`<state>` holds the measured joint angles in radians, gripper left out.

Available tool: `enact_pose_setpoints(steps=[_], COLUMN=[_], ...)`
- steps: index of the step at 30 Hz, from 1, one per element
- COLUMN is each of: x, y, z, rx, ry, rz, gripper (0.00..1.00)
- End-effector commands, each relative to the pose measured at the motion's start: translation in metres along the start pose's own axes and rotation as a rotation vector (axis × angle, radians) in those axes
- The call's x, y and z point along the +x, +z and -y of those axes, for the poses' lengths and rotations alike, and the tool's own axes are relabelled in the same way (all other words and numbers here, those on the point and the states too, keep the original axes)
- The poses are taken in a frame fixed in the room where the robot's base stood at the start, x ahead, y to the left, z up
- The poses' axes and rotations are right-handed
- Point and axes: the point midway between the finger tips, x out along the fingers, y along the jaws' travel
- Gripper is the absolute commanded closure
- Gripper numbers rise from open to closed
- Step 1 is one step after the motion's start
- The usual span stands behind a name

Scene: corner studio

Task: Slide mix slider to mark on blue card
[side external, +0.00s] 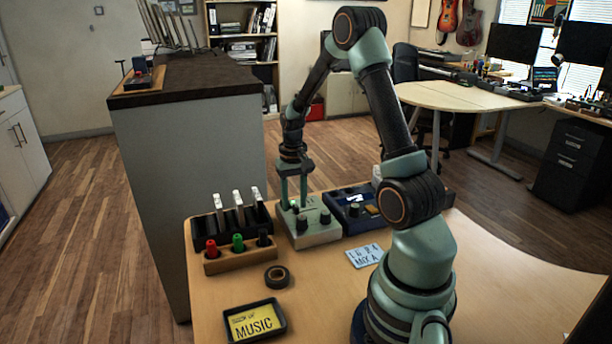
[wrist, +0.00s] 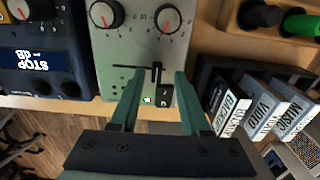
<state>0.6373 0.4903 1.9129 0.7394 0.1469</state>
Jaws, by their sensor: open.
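The pale green mixer box (side external: 318,235) stands on the wooden table and fills the middle of the wrist view (wrist: 112,48). Its black mix slider knob (wrist: 157,74) sits toward the right part of a dark horizontal slot. My gripper (wrist: 160,76) is open, with one green finger on each side of the knob; contact cannot be told. In the side view my gripper (side external: 294,206) points down at the box's far left part and hides the slider. The light blue card (side external: 364,256) lies on the table right of the box; its writing includes "MIX", the rest is hard to read.
A dark blue device (side external: 352,216) stands right of the box. A black rack (side external: 230,222) with upright labelled pieces and a wooden holder (side external: 240,260) with coloured pegs stand left. A tape roll (side external: 277,277) and a "MUSIC" tray (side external: 229,333) lie in front.

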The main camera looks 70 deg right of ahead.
Motion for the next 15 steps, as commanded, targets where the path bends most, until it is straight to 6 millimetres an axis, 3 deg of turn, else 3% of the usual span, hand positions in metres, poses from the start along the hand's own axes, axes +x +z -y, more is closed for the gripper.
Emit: enact_pose_setpoints(steps=[15], x=[-0.096], y=[-0.001], z=[0.001], rx=[-0.001], ry=[-0.001], rz=[-0.007], gripper=[0.54])
